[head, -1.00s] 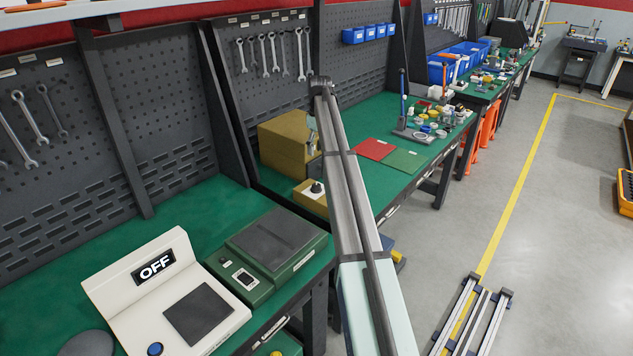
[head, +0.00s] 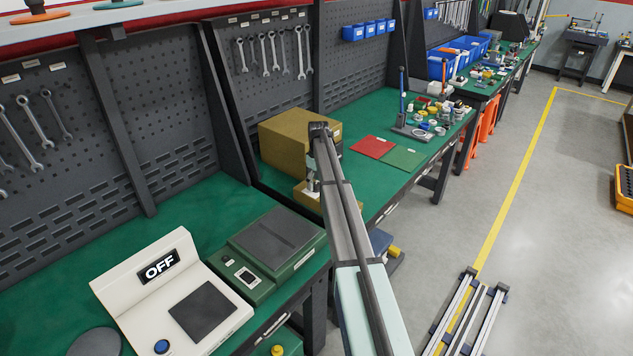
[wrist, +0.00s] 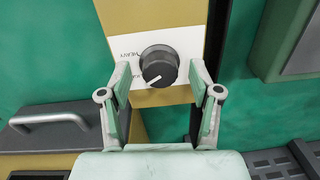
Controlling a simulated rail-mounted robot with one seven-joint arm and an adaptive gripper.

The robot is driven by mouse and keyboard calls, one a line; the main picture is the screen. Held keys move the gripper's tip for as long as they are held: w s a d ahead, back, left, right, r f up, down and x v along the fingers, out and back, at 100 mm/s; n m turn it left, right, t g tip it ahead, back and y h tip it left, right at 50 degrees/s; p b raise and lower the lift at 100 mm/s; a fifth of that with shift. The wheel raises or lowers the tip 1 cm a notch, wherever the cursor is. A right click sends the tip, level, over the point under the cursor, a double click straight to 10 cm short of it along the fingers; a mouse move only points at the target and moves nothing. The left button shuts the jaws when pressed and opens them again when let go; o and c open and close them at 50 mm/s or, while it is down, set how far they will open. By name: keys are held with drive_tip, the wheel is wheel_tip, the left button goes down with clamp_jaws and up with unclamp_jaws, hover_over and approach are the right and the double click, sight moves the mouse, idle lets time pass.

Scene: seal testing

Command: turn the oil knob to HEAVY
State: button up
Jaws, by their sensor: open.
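The oil knob (wrist: 159,66) is black with a grey rim, on a white label plate (wrist: 180,42). The word HEAVY is printed at its upper left; more lettering by the left finger is too small to read. A white pointer line on the knob aims down-left, not at HEAVY. My gripper (wrist: 160,78) is open, its fingers on the left and right of the knob, apart from it. In the head view the knob is hidden by my gripper (head: 313,184) over the small tan box (head: 305,197).
A larger tan box (head: 290,140) stands just behind. Red (head: 372,147) and green (head: 403,157) mats lie to the right on the green bench. A white device reading OFF (head: 165,295) and a green scale (head: 275,250) stand at the front left.

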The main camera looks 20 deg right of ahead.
drive_tip(key=c, duration=1.1)
drive_tip(key=shift+c, duration=0.2)
drive_tip(key=shift+f+m, duration=0.1)
drive_tip(key=shift+m, duration=0.2)
drive_tip(key=shift+m+b, duration=0.6)
drive_tip(key=shift+m, duration=0.3)
drive_tip(key=m+b, duration=0.1)
drive_tip(key=m, duration=0.2)
drive_tip(key=shift+m, duration=0.3)
drive_tip(key=m+b, duration=0.1)
drive_tip(key=m, duration=0.4)
drive_tip(key=shift+s+m+t, duration=0.1)
drive_tip(key=shift+m+t, duration=0.2)
drive_tip(key=shift+m, duration=0.1)
